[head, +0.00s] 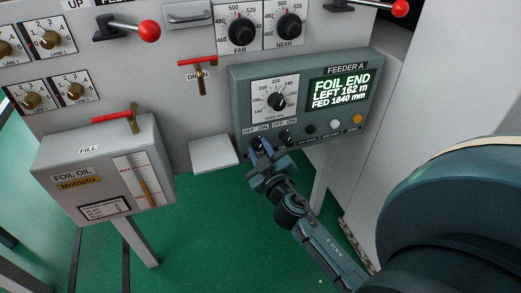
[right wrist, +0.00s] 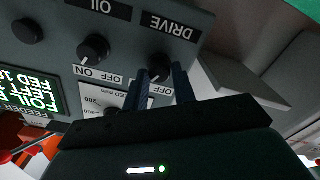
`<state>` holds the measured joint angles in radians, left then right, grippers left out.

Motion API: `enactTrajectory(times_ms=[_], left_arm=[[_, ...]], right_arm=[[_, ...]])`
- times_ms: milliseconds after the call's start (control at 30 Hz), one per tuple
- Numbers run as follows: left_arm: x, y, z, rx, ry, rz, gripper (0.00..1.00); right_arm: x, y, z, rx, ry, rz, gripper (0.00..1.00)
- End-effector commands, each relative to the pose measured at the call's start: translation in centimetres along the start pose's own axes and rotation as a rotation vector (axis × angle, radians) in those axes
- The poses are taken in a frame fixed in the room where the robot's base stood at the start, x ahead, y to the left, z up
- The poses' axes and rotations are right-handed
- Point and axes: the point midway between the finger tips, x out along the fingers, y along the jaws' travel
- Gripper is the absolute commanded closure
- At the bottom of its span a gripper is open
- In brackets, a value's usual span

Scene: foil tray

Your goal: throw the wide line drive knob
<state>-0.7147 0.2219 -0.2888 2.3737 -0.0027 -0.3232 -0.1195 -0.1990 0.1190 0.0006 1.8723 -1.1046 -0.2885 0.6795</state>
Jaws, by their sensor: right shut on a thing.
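The drive knob (right wrist: 160,66) is a black rotary knob under the DRIVE label, upside down in the right wrist view, on the grey FEEDER A box (head: 305,77). My right gripper (head: 258,150) reaches up to the lower left of the box. In the right wrist view its two dark fingers (right wrist: 163,82) stand either side of the knob, shut on it. The fingers hide part of the knob, so I cannot tell where its pointer sits between OFF and ON. No "wide" label shows. My left gripper is out of view.
The oil knob (right wrist: 94,47) sits close beside the drive knob. The lit display (head: 340,91) reads FOIL END, LEFT 162 m. Buttons (head: 334,122) line the box's lower edge. A foil oil tank (head: 103,168) stands left; a pale plate (head: 213,154) is just left of the gripper.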

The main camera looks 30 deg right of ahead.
Motion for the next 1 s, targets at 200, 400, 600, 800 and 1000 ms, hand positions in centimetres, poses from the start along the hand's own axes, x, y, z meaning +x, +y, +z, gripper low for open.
enactTrajectory(times_ms=[200, 400, 600, 800, 1000], left_arm=[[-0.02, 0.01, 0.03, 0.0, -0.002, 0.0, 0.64], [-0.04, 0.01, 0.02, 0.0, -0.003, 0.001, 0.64], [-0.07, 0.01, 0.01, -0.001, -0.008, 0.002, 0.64], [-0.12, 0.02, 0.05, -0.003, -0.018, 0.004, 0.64], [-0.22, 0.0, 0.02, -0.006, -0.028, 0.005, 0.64]], right_arm=[[0.04, 0.0, -0.05, -0.057, 0.001, 0.001, 0.96], [0.04, -0.04, -0.07, -0.186, 0.002, 0.001, 0.96], [0.06, -0.07, -0.07, -0.368, 0.002, 0.0, 0.96], [0.07, -0.11, -0.06, -0.561, 0.002, 0.001, 0.96], [0.07, -0.14, -0.05, -0.74, 0.002, 0.001, 0.96]])
